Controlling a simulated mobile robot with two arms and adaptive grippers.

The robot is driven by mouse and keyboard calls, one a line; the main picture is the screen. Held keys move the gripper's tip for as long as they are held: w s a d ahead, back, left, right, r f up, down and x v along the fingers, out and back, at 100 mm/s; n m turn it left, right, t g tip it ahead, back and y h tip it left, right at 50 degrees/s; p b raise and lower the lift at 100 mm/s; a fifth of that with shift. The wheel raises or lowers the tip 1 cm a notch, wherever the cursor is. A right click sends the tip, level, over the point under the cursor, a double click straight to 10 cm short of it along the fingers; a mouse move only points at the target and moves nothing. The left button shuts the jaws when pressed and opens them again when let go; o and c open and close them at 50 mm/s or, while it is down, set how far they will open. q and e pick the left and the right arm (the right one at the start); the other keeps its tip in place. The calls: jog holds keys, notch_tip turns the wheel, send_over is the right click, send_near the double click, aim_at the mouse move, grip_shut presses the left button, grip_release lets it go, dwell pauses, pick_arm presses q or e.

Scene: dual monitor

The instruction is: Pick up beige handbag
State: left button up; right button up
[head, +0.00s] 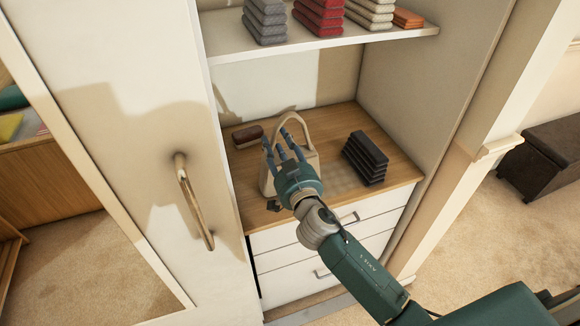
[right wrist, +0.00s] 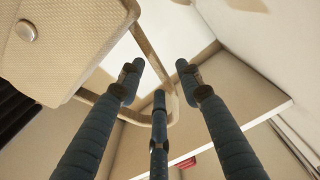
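The beige handbag (head: 266,182) stands upright on the wooden top of a drawer unit inside the closet, with its handle arched above it. In the right wrist view its woven body (right wrist: 65,50) fills the upper left, and its handle (right wrist: 151,52) reaches down among my fingers. My right gripper (head: 283,142) is in front of the bag and hides part of it. Its fingers (right wrist: 158,80) are spread open around the handle area. I cannot tell whether any finger touches the handle. My left gripper is not in view.
A dark stack (head: 366,158) stands right of the bag, and a brown item (head: 247,136) lies behind left. A shelf (head: 320,42) with folded cloths (head: 320,14) hangs above. The closet door (head: 130,130) with its handle (head: 193,202) is at left. Drawers (head: 300,277) are below.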

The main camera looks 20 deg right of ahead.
jog(key=w, duration=0.2)
jog(key=shift+w+f, duration=0.1)
jog(key=shift+w, duration=0.2)
jog(key=shift+s, duration=0.1)
grip_shut()
